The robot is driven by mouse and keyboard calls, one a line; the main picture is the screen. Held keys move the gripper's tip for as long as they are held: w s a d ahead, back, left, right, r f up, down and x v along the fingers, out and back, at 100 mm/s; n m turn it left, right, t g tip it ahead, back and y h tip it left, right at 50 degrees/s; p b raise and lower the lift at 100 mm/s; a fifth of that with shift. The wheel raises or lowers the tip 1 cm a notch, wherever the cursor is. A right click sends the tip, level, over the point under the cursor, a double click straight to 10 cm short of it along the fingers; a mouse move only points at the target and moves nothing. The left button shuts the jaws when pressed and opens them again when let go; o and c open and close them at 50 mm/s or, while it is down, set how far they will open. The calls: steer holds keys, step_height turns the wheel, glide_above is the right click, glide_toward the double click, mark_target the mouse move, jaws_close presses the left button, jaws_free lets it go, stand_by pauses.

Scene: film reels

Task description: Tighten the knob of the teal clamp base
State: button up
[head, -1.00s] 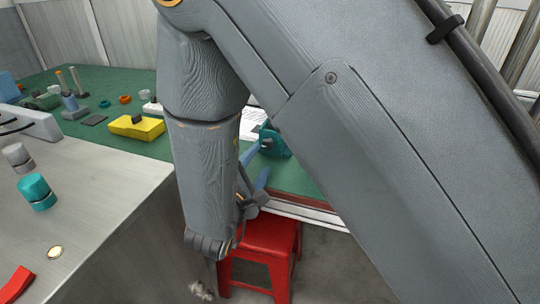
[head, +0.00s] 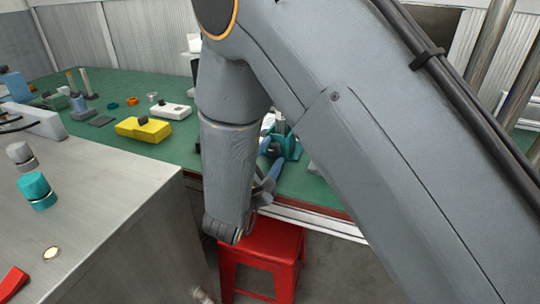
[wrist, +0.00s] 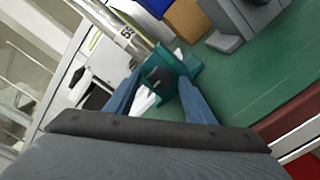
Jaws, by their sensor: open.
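The teal clamp base (head: 291,147) stands near the front edge of the green table, partly hidden behind my arm in the head view. In the wrist view the teal clamp base (wrist: 187,66) shows between and beyond my fingertips, with a dark knob (wrist: 158,76) facing me. A silver post with dark markings (wrist: 125,35) runs into the base. My gripper (head: 270,172) has blue fingers, open and empty, pointing at the base. In the wrist view the open fingers of my gripper (wrist: 159,80) flank the knob; whether they touch it cannot be told.
The green table (head: 125,95) holds a yellow box (head: 143,130), a white box (head: 172,111) and several small parts. A red stool (head: 262,258) stands below the table's front edge. In the wrist view a grey block (wrist: 245,25) lies near the base.

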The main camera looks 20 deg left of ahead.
steer(key=shift+c, duration=0.3)
steer(key=c, duration=1)
